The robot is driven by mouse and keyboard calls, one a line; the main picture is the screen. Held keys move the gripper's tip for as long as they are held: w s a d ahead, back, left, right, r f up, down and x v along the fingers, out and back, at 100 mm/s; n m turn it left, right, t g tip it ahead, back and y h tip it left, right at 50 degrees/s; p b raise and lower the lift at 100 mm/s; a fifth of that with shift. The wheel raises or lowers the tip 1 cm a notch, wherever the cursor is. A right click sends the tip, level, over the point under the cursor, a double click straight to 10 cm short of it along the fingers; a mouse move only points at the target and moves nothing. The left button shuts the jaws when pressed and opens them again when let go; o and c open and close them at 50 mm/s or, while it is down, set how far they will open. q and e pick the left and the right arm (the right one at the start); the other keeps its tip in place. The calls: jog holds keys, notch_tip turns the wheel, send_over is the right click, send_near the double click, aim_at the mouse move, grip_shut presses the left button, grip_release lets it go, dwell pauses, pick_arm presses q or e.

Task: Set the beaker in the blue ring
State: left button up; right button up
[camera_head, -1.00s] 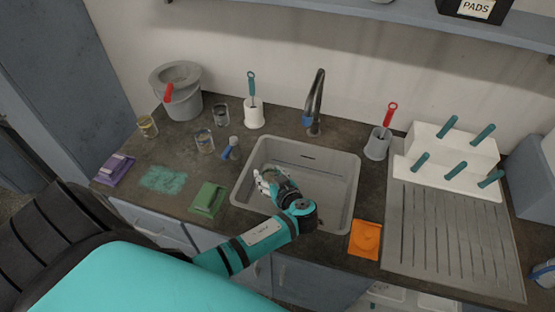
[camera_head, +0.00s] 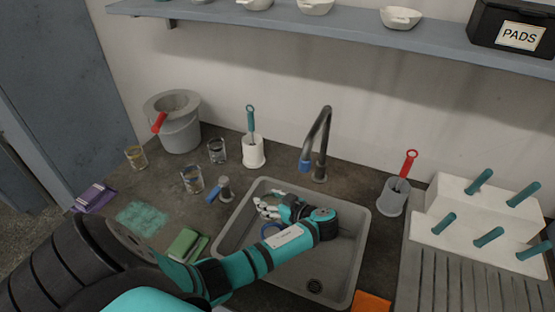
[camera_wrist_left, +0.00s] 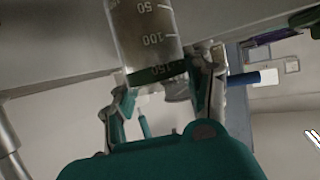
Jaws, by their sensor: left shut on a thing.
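My left gripper (camera_head: 270,208) is over the left part of the sink. In the left wrist view its fingers (camera_wrist_left: 162,92) are closed around a clear graduated beaker (camera_wrist_left: 145,35) with 50, 100 and 150 marks and a dark green band near one end. The beaker is hard to make out in the head view, behind the fingers. My right gripper is not in view.
The sink (camera_head: 361,230) has a faucet (camera_head: 322,145) behind it. Glasses (camera_head: 192,179), a bucket (camera_head: 180,130) and a brush holder (camera_head: 253,153) stand left and behind. A grey cup (camera_head: 393,197) and a pegged white rack (camera_head: 450,195) stand right.

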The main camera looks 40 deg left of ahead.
aim_at(272, 220)
pick_arm(q)
jog(key=shift+w+f+b, duration=0.2)
jog(key=shift+w+f, duration=0.1)
jog(key=shift+f, duration=0.25)
jog(key=shift+w+f+b, duration=0.15)
jog(key=shift+w+f, duration=0.1)
jog(key=shift+f, duration=0.3)
notch_tip(272, 220, down, 5)
jog(key=shift+s+r, duration=0.1)
jog(key=shift+r, duration=0.05)
notch_tip(272, 220, down, 4)
jog(key=shift+f+b, duration=0.2)
jog(key=shift+b, duration=0.15)
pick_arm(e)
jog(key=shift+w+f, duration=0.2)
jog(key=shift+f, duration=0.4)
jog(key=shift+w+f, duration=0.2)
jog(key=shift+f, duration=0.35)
pick_arm(q)
jog(key=shift+f, duration=0.2)
jog(key=o, duration=1.2)
jog(key=shift+o, duration=0.2)
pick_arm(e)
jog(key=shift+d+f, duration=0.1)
pick_arm(q)
jog(key=shift+r, duration=0.15)
